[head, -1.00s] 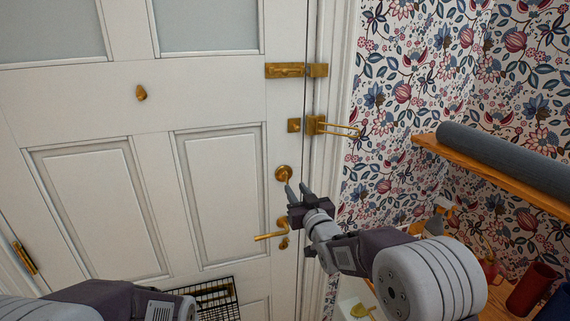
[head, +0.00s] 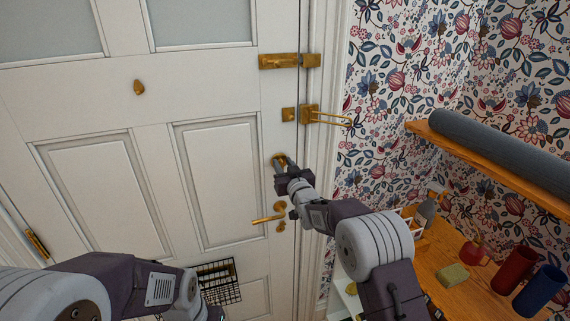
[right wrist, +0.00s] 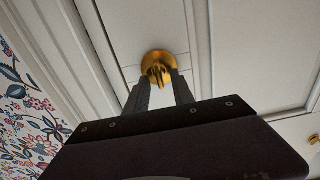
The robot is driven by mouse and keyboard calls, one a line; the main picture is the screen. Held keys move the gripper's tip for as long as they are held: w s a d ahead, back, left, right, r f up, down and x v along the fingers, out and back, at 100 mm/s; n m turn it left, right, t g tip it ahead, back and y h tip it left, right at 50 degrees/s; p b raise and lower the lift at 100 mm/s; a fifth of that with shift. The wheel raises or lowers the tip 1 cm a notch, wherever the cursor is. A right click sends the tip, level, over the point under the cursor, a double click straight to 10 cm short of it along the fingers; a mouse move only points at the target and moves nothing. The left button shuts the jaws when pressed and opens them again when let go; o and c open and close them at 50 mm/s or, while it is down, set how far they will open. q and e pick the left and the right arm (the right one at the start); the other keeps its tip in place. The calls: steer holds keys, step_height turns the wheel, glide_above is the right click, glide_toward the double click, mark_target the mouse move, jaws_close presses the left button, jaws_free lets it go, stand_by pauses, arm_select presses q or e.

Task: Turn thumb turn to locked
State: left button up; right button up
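The brass thumb turn (head: 278,159) sits on a round plate on the white door, above the lever handle (head: 268,219). It also shows in the right wrist view (right wrist: 157,61), its narrow grip pointing towards my gripper. My right gripper (head: 281,166) is at the thumb turn. In the right wrist view its two fingers (right wrist: 159,80) are apart, one on each side of the grip. I cannot tell whether they touch it. The fingers partly hide the thumb turn in the head view. My left arm shows at the lower left; its fingers are not seen.
Above the thumb turn are a brass bolt (head: 279,61) and a door guard with a projecting loop (head: 328,117). A wire basket (head: 219,284) is low on the door. At right are a shelf with a grey roll (head: 500,153) and a wooden table (head: 450,254) with cups.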

jaws_close()
